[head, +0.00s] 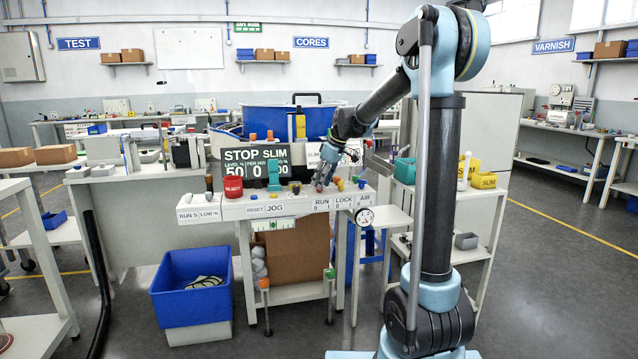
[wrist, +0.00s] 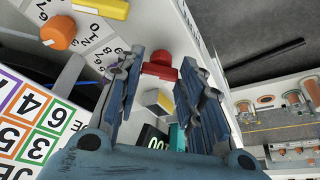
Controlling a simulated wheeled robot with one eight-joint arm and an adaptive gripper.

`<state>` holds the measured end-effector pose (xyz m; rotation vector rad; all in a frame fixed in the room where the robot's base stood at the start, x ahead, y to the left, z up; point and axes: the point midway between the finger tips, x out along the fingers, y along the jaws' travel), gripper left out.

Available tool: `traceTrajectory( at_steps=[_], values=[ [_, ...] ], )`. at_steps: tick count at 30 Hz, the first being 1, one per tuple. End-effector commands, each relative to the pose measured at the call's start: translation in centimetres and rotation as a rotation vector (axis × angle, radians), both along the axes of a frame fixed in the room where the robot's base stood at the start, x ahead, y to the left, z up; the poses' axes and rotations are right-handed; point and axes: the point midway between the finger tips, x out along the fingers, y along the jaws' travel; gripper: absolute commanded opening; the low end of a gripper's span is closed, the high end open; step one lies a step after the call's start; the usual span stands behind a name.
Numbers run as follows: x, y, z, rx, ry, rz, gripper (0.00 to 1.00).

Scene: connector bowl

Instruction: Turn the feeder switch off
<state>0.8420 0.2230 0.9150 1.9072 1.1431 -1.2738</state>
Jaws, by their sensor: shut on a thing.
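In the wrist view, a red switch knob (wrist: 160,68) sits between the two fingertips of my gripper (wrist: 162,58). The jaws are shut on it, with the fingers apart by about its width. In the head view the fingers mostly hide this knob, and I cannot tell which mark it points to. The display (head: 255,168) behind reads STOP and SLIM.
A yellow knob (head: 340,184) by LOCK and a blue knob (head: 362,183) by AIR stand close on the right. A blue bowl (head: 290,120) is behind. A blue bin (head: 192,288) is on the floor.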

Motion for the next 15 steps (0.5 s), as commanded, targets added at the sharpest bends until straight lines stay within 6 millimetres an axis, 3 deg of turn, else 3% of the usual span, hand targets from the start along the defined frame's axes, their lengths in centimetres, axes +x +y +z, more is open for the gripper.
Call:
traceTrajectory(
  at_steps=[5, 6, 9, 15],
  values=[
    [-0.26, 0.4, -0.02, 0.005, 0.003, 0.005, 0.11],
    [-0.27, 0.4, -0.02, 0.005, 0.003, 0.005, 0.37],
    [-0.27, 0.37, -0.02, 0.004, 0.004, 0.005, 0.55],
    [-0.18, 0.22, -0.03, 0.002, 0.002, 0.002, 0.55]
  ],
)
